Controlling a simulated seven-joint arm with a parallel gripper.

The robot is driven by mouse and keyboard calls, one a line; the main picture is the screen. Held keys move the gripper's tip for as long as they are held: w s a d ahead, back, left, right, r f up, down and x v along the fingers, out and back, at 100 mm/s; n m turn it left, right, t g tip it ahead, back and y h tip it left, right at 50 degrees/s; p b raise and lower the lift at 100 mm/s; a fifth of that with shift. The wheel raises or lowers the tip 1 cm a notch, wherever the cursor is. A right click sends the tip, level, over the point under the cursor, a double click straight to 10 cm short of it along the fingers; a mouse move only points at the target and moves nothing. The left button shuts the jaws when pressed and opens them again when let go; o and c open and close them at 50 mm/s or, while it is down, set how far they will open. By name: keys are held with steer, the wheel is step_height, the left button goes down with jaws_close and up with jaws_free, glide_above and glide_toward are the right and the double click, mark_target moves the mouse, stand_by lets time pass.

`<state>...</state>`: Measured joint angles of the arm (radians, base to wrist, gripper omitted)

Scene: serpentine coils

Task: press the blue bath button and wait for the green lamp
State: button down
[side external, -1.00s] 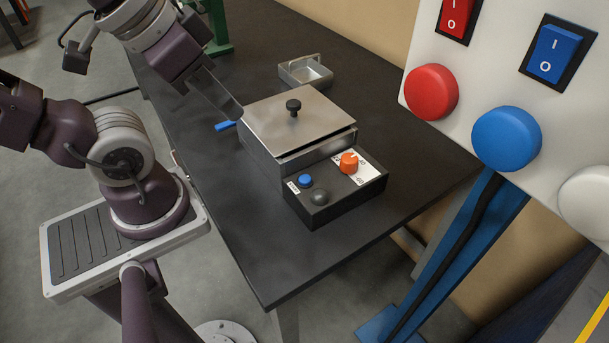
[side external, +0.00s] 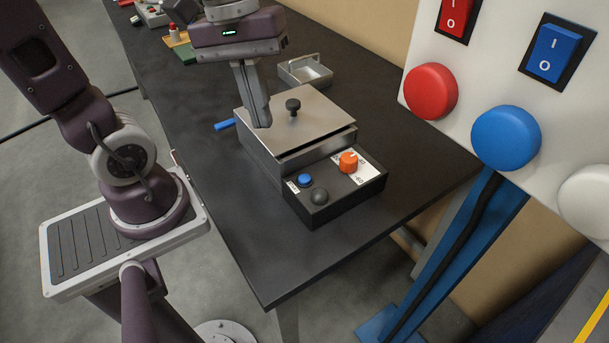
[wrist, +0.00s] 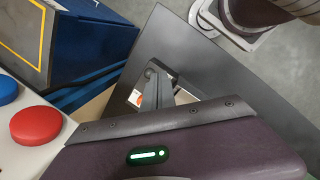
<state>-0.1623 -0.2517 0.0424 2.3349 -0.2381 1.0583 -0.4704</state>
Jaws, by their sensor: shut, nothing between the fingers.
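The blue bath button (side external: 305,180) sits on the black control box (side external: 335,203) at the front of the steel bath. Beside the button is a dark domed lamp (side external: 319,197), which shows no green light. An orange knob (side external: 348,162) is on the same box by a white label. The bath has a steel lid (side external: 310,122) with a black knob (side external: 293,106). My gripper (side external: 262,125) is shut and empty, pointing down over the lid's left part, behind and left of the button. Whether it touches the lid is unclear. In the wrist view the button cannot be made out.
A blue handle (side external: 225,125) sticks out at the bath's left. A small steel tray (side external: 305,71) lies behind it. A white panel with large red (side external: 431,92) and blue (side external: 505,138) buttons stands at the right. The dark table (side external: 265,255) is clear in front of the control box.

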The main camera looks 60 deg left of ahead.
steer(key=w+f+n+g+h, duration=0.3)
steer(key=w+n, duration=0.1)
steer(key=n, duration=0.3)
steer(key=n+h, duration=0.3)
steer(key=n, duration=0.4)
glide_above(303, 173)
step_height(303, 173, down, 4)
steer(key=shift+f, duration=4.4)
steer(key=shift+f, duration=0.4)
